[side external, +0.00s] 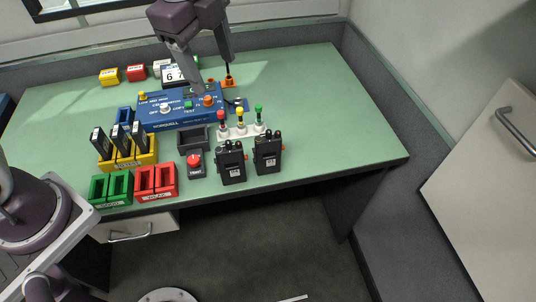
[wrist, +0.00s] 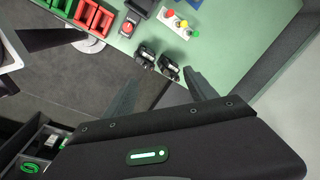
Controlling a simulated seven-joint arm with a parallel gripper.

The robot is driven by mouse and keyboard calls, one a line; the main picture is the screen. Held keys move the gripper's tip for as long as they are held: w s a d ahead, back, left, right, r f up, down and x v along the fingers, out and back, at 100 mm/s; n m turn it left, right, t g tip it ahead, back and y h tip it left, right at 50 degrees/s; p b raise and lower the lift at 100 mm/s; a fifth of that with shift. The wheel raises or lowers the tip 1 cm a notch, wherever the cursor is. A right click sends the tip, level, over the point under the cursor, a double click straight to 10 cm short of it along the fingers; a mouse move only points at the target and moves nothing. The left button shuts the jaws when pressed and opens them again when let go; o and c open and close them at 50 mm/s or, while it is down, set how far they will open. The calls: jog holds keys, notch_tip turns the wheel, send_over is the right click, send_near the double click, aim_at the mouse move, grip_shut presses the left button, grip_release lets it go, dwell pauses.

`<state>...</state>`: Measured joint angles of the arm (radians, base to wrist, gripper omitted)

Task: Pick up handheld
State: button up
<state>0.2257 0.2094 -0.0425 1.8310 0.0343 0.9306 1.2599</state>
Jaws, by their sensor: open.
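Two black handhelds with knobs on top stand side by side at the front edge of the green desk. The left handheld (side external: 231,165) and the right handheld (side external: 267,156) also show small in the wrist view, as the left one (wrist: 145,58) and the right one (wrist: 168,68). My gripper (side external: 212,78) is open and empty, fingers pointing down, above the blue box and behind the handhelds in the side view. In the wrist view my gripper (wrist: 164,82) has its fingers spread, with the handhelds beyond the fingertips.
A white base with red, yellow and green levers (side external: 241,131) stands just behind the handhelds. A red button box (side external: 195,163) is to their left. The blue calibrator box (side external: 178,107), yellow bins (side external: 128,154), green bins (side external: 111,187) and red bins (side external: 156,181) crowd the left. The desk's right side (side external: 340,130) is clear.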

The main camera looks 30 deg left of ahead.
aim_at(268, 130)
jog(key=w+d+f+m, duration=0.2)
jog(key=f+m, duration=0.1)
jog(key=f, duration=0.1)
jog(key=w+d+f+m+g, duration=0.1)
jog(key=w+d+f+m, duration=0.1)
jog(key=d+f+m, duration=0.1)
jog(key=w+d+f+m+g, duration=0.1)
jog(key=w+d+f+m, duration=0.1)
jog(key=f, duration=0.3)
jog(key=shift+d+f+m, duration=0.2)
jog(key=shift+d+m, duration=0.1)
jog(key=shift+m, duration=0.2)
jog(key=f, duration=0.7)
jog(key=shift+s+f, duration=0.1)
jog(key=shift+s, duration=0.1)
grip_shut()
